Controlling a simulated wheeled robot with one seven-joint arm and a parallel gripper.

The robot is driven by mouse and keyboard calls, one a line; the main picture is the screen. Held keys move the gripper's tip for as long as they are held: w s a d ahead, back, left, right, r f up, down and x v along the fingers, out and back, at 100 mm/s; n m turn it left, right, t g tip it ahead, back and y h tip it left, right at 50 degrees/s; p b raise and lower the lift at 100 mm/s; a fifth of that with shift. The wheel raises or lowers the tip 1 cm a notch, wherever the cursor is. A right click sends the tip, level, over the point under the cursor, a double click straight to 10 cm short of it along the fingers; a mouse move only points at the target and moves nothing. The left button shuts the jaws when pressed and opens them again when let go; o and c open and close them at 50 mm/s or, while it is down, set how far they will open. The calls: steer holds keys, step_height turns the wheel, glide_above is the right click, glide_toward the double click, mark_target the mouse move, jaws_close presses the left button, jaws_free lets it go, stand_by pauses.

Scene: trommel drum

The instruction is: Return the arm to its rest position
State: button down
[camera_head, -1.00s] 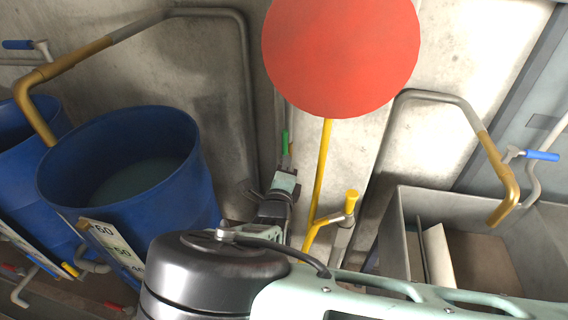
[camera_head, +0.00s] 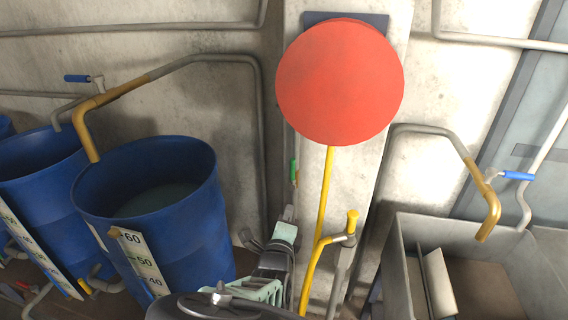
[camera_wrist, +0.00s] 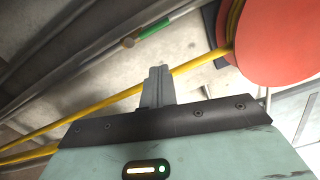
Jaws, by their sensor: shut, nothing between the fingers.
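My gripper (camera_head: 288,213) shows in the head view, low in the middle, pointing up toward the wall beside the yellow pole. In the wrist view my gripper (camera_wrist: 158,72) has its two grey fingers pressed together, with nothing held. My dark and pale green arm links fill the bottom middle of the head view and hide what lies behind them.
A blue barrel (camera_head: 200,225) with a scale is at left, another blue barrel (camera_head: 40,185) beyond. A grey metal basin (camera_head: 395,262) is at right, under a tap pipe (camera_head: 483,190).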

steer(key=s+d+f+m+g+h+b, duration=0.1)
steer(key=s+d+m+g+h+b, duration=0.15)
steer(key=s+d+m+g, duration=0.55)
steer(key=s+d+f+m+g+h+b, duration=0.15)
steer(key=s+d+m+g+h, duration=0.35)
steer(key=m, duration=0.7)
steer(key=s+r+m+g+y+b, duration=0.1)
steer(key=s+r+m+y+b, duration=0.1)
steer(key=s+m, duration=0.4)
steer(key=s+r+m+g+y+b, duration=0.2)
steer(key=s+r+m+y+b, duration=0.1)
steer(key=s+m+y, duration=0.3)
steer(key=s+a+r+m+g+y+b, duration=0.1)
steer(key=s+r+m+y, duration=0.3)
steer(key=m, duration=0.5)
steer(key=s+b, duration=0.1)
steer(key=s, duration=0.1)
steer(key=shift+s+g+b, duration=0.35)
steer(key=shift+g+b, duration=0.05)
